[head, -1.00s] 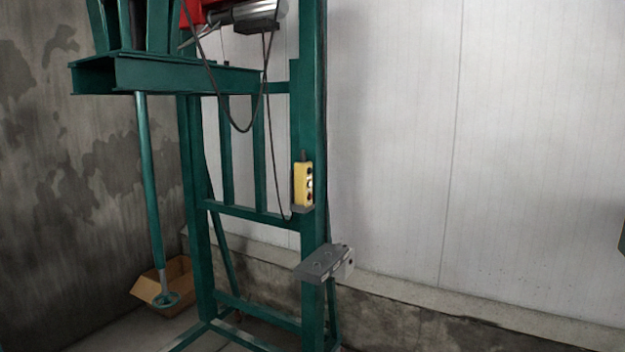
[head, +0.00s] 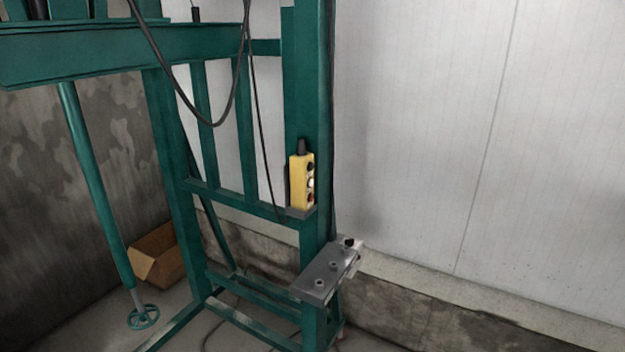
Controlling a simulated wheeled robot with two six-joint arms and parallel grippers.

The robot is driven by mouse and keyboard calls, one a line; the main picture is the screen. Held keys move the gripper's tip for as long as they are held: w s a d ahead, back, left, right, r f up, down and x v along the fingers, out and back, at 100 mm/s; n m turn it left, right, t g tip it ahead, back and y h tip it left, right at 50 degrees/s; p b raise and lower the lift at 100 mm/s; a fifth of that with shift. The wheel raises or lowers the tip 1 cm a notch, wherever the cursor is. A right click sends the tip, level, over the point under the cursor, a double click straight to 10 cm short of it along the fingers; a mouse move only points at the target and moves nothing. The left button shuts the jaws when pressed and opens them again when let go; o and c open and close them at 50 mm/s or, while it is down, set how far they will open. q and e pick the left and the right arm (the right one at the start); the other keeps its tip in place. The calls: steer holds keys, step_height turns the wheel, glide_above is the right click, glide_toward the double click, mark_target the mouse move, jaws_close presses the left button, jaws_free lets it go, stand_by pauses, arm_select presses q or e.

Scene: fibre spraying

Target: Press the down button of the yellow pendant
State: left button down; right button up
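The yellow pendant (head: 297,183) stands upright on a small ledge against the right post of the green frame, near the middle of the head view. It has a dark top. Its buttons sit in a column on its right-hand face: a dark one on top, a pale one in the middle and a reddish one at the bottom. Any markings on them are too small to read. Neither of my grippers shows in the head view.
The green steel frame (head: 305,100) fills the left half. A grey metal box (head: 325,280) juts out from its right post below the pendant. Dark cables hang left of the pendant. A cardboard box (head: 158,255) and a handwheel (head: 143,316) are at lower left. A pale wall is behind.

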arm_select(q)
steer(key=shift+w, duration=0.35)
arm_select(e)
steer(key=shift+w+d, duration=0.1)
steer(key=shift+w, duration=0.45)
